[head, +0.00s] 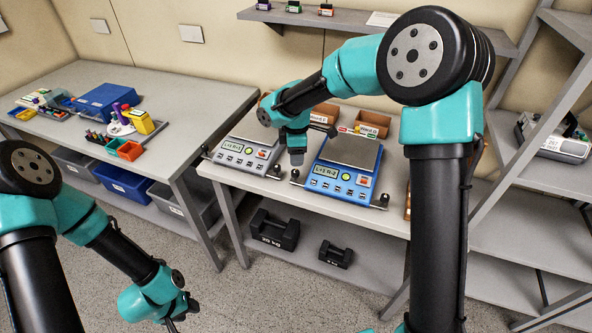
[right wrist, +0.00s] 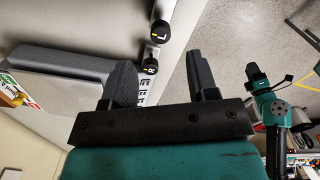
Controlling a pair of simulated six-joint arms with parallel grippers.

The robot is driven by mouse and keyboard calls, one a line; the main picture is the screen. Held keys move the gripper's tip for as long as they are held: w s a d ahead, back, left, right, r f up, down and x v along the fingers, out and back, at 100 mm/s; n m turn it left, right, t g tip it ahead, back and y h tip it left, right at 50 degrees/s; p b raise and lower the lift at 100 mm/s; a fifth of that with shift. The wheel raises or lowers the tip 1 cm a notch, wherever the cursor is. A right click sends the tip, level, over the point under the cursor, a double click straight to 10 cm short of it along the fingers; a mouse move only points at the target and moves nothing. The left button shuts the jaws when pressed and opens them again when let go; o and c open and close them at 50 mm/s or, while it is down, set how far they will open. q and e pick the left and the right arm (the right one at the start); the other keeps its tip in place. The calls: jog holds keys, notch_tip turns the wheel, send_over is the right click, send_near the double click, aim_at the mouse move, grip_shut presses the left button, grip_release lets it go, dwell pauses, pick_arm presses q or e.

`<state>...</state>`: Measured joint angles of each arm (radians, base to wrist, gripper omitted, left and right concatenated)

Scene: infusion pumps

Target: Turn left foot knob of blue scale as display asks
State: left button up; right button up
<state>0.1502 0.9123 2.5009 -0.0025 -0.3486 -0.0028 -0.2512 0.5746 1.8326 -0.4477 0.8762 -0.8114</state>
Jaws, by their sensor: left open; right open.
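The blue scale (head: 330,184) stands on the table with a grey plate on top. Its small display (head: 324,171) seems to read "L+5 R-2", but the characters are blurred. Its left foot knob (head: 295,174) is black and also shows in the right wrist view (right wrist: 160,31), marked "L". My right gripper (head: 296,158) points down just above and beside this knob, open and empty; its two fingers (right wrist: 163,75) are spread in the right wrist view, apart from the knob. The right foot knob (head: 384,200) is clear. My left gripper (head: 172,325) is open at the bottom edge, far from the scale.
A grey scale (head: 243,155) stands close left of the blue one; its right foot knob (right wrist: 150,66), marked "R", is very near. Wooden bins (head: 372,124) stand behind. Black weights (head: 275,229) lie on the lower shelf. A second table (head: 215,100) is at the left.

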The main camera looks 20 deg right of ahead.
aim_at(296, 171)
notch_tip(296, 171, down, 7)
jog(key=shift+f, duration=0.1)
dwell(0.4)
jog(key=c, duration=0.9)
